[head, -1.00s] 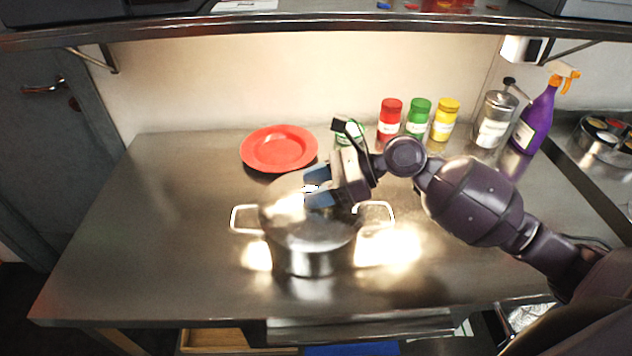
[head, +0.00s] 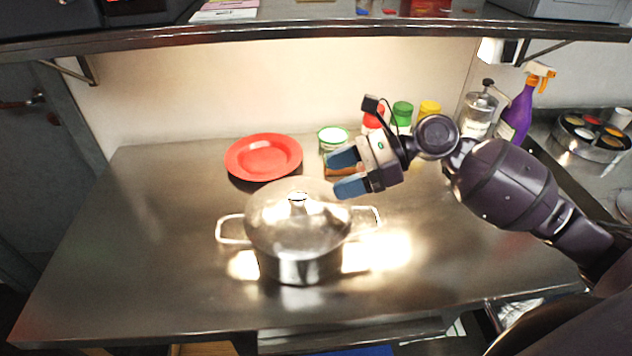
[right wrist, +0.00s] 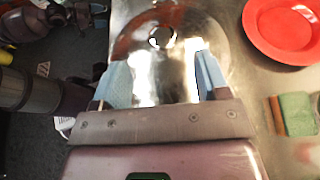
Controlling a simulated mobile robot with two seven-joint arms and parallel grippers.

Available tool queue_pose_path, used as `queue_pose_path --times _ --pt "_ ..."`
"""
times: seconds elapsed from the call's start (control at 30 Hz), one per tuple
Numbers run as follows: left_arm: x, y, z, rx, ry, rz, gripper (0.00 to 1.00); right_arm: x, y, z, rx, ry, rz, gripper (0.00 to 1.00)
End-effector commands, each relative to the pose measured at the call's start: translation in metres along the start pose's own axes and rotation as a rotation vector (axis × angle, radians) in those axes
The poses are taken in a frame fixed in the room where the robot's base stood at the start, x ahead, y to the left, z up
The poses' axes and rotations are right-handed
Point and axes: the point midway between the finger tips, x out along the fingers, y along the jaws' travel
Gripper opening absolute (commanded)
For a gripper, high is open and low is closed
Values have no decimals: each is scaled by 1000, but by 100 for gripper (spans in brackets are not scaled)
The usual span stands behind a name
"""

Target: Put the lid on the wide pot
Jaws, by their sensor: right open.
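The wide pot (head: 300,268) is steel with two loop handles and stands on the steel counter. The shiny domed lid (head: 275,222) lies over its top, looks about level, and has its knob (head: 298,197) upward. The lid also shows in the right wrist view (right wrist: 200,25), with the knob (right wrist: 162,37) beyond the fingertips. My right gripper (head: 343,172) is open and empty, behind and to the right of the knob, apart from it. Its blue fingers (right wrist: 158,75) are spread in the right wrist view. My left gripper is not seen.
A red plate (head: 264,157) lies behind the pot. A white jar with a green rim (head: 333,138) and a green-and-brown sponge (right wrist: 295,112) are near my right gripper. Spice jars, a metal dispenser (head: 477,112) and a purple spray bottle (head: 519,112) stand behind my arm. The counter's left is clear.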

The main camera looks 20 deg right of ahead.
Motion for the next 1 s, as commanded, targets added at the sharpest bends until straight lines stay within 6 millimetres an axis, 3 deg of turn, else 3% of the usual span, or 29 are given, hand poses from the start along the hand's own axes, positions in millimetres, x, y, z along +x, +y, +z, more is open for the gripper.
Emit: queue_pose_path --times 0.1,0.3,1.0 --pt "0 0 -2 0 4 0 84 -19 0 0 0 2 -2 68" --pt "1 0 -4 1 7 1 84 -37 0 0 -1 0 0 68" --pt "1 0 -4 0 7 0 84 -40 0 0 -1 0 1 68"
